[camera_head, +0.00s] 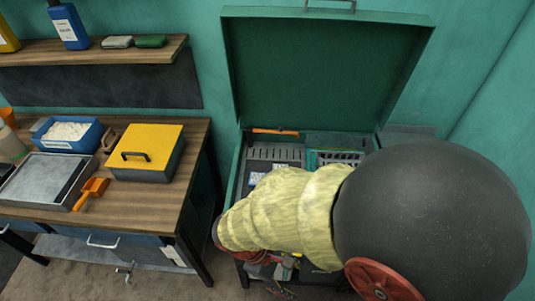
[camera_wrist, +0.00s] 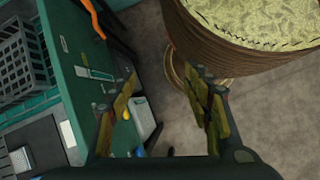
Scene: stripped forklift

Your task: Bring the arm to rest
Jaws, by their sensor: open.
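My gripper (camera_wrist: 165,98) is open in the wrist view. Its two worn, yellow-brown finger pads stand wide apart with nothing held between them. Grey floor shows in the gap. In the head view my arm, with a pale yellow sleeve, reaches across the front of the open green chest (camera_head: 320,75) and covers part of its inside. In that view I cannot clearly make out the gripper.
The chest's green side also shows in the wrist view (camera_wrist: 80,45), close to the left finger. A wooden workbench (camera_head: 150,190) stands left, holding a yellow-lidded box (camera_head: 150,145), a blue bin (camera_head: 68,132) and an orange scoop (camera_head: 92,190). A shelf (camera_head: 90,50) hangs above.

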